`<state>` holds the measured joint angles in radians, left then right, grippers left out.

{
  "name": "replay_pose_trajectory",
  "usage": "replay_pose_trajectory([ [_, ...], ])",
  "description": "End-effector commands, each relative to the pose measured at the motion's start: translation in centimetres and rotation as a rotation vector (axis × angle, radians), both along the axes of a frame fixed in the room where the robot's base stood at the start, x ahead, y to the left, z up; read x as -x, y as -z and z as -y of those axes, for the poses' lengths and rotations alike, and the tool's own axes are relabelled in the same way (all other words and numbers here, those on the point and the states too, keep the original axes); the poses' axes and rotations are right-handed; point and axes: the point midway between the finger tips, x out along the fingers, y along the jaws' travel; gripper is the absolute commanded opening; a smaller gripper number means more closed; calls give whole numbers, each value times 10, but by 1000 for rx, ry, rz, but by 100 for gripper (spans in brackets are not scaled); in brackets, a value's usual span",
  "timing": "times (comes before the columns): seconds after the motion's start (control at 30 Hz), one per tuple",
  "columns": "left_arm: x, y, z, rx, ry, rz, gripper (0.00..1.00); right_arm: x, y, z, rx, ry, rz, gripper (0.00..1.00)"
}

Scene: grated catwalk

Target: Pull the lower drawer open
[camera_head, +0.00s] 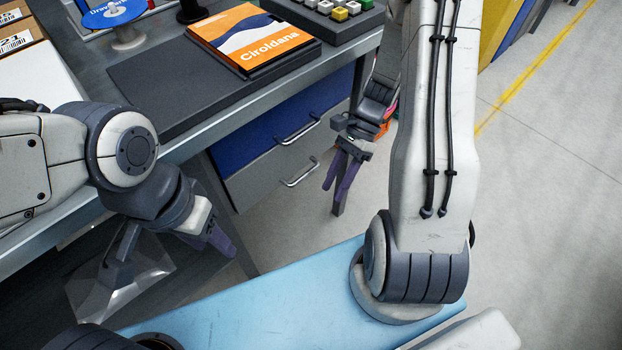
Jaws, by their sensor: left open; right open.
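Under the desk is a drawer unit with a blue upper drawer (262,126) and a grey lower drawer (262,184). Both fronts look closed. Each has a bar handle; the lower handle (300,173) is silver and sits below the upper handle (298,130). My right gripper (341,172) is open and empty, with purple fingers pointing down. It shows just right of the lower handle, apart from it in the picture; the depth between them is hard to judge. My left gripper (212,236) is open at the lower left, away from the handles, partly hidden by its own wrist.
The desk edge (270,93) overhangs the drawers. On the desk are a dark mat (165,95), an orange book (248,36), a keypad (325,12) and a blue disc (110,12). A clear see-through object (120,290) is near my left gripper. Open floor (540,180) lies right.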

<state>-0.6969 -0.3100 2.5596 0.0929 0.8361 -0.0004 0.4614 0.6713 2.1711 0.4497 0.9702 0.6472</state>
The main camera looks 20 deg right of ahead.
Motion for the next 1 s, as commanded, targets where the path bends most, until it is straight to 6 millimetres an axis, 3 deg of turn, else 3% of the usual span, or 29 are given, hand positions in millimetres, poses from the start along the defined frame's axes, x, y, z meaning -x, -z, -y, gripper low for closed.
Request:
replay_pose_trajectory([
  [0.03,0,1,0,0,0,0,50,0,13,4,-74,176,-128,44],
  [0.2,0,3,0,0,0,0,50,-14,37,16,-361,690,-539,44],
  [0.4,0,4,0,0,0,0,50,-30,57,47,-709,1049,-900,44],
  [0.67,0,5,0,-1,0,-1,50,-35,66,66,-915,1169,-1072,44],
  [0.77,0,5,0,-1,0,-1,50,-40,64,57,-920,1171,-1080,44],
  [1.0,0,7,0,-1,0,-1,50,-57,59,16,-914,1167,-1081,44],
])
